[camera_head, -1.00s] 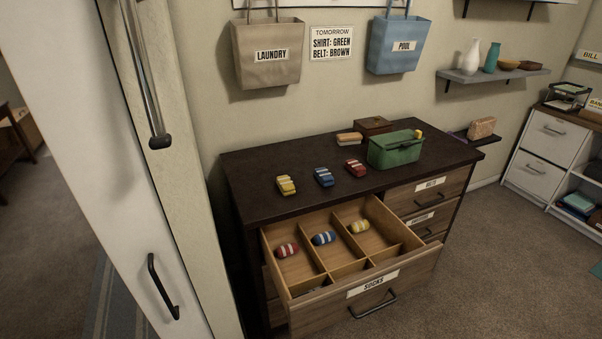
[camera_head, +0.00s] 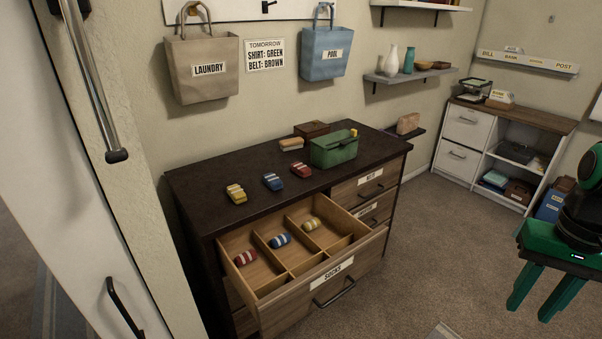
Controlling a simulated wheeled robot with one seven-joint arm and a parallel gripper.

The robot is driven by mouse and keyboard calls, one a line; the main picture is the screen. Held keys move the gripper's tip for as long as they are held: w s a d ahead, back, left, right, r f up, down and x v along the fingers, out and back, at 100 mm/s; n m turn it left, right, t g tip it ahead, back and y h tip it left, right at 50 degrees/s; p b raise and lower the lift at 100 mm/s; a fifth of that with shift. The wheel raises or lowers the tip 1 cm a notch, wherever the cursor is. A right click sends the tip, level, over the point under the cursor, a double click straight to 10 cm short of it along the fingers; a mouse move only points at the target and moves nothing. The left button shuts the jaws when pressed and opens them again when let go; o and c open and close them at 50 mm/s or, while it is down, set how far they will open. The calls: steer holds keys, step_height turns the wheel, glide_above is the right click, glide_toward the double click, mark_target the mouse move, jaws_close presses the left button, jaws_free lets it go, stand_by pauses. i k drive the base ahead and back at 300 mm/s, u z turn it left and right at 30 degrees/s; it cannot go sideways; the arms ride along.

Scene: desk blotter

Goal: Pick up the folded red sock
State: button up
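A folded red item with white stripes (camera_head: 301,169) lies on the dark dresser top, left of the green box. Another red bundle with white stripes (camera_head: 246,258) lies in the left compartment of the open drawer labelled SOCKS (camera_head: 338,270). Both look like folded socks. My gripper (camera_head: 532,311) is at the right edge, with two green fingers spread apart. It is open and empty, in front of the carpet and well to the right of the dresser and both red socks.
Blue (camera_head: 273,182) and yellow (camera_head: 236,193) folded items lie on the dresser top (camera_head: 205,182). Blue (camera_head: 279,240) and yellow (camera_head: 311,224) bundles lie in the drawer. A green box (camera_head: 333,149) stands near the red item. Carpet (camera_head: 440,245) between dresser and gripper is clear.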

mark_target(303, 171)
steer(key=u, duration=0.05)
steer(key=i, duration=1)
steer(key=z, duration=0.05)
